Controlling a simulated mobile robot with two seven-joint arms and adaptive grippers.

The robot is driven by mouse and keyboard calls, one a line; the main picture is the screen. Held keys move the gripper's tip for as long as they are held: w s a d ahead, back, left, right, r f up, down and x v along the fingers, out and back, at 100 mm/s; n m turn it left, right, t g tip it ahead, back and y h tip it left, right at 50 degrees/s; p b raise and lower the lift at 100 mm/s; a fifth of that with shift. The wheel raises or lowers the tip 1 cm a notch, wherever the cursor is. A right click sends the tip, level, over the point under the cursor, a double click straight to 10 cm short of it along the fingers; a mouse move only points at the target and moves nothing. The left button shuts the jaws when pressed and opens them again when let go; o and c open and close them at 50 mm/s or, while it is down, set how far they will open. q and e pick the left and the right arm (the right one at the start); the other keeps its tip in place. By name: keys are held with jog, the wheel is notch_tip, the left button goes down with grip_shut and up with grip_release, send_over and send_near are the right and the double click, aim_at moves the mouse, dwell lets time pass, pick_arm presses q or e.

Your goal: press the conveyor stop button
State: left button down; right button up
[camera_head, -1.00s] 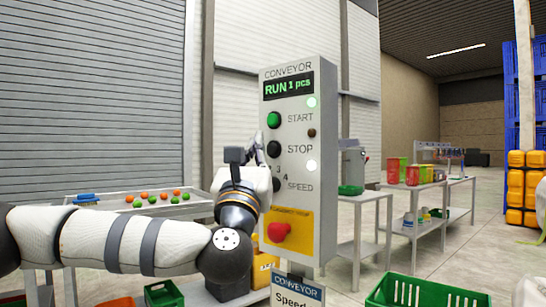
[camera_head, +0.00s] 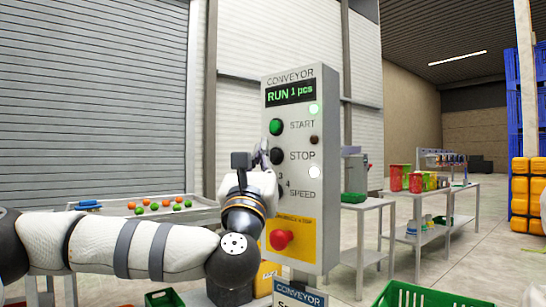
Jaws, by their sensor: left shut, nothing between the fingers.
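The conveyor control panel (camera_head: 326,190) stands upright in the middle of the head view. Its display (camera_head: 290,92) reads "RUN 1 pcs" in green. The black stop button (camera_head: 276,156) is below the green start button (camera_head: 276,127), beside the word STOP. The speed knob below it is partly hidden by my left gripper. A red mushroom button (camera_head: 282,240) sits on a yellow plate at the bottom. My left gripper (camera_head: 263,154) is shut and empty, its fingertips just left of the stop button; I cannot tell whether they touch it. My right gripper is not in view.
A table with orange and green balls (camera_head: 160,204) stands behind my left arm. Green crates (camera_head: 430,296) are low in front. Grey tables with coloured containers (camera_head: 416,182) stand at the right.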

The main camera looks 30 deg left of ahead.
pick_arm(q)
jog(key=shift+w, duration=0.1)
dwell(0.5)
jog(key=shift+w+d, duration=0.1)
jog(key=shift+w, duration=0.25)
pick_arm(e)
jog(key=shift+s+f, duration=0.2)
pick_arm(q)
jog(key=shift+w+b, duration=0.35)
jog(key=shift+w, duration=0.1)
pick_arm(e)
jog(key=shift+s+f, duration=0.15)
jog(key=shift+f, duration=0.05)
pick_arm(q)
jog(key=shift+s, duration=0.1)
dwell(0.3)
jog(key=shift+s, duration=0.8)
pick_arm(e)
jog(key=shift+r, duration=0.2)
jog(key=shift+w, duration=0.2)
pick_arm(q)
jog(key=s, duration=0.2)
jog(key=s+a+p, duration=0.1)
jog(key=s, duration=0.2)
jog(key=shift+p, duration=0.3)
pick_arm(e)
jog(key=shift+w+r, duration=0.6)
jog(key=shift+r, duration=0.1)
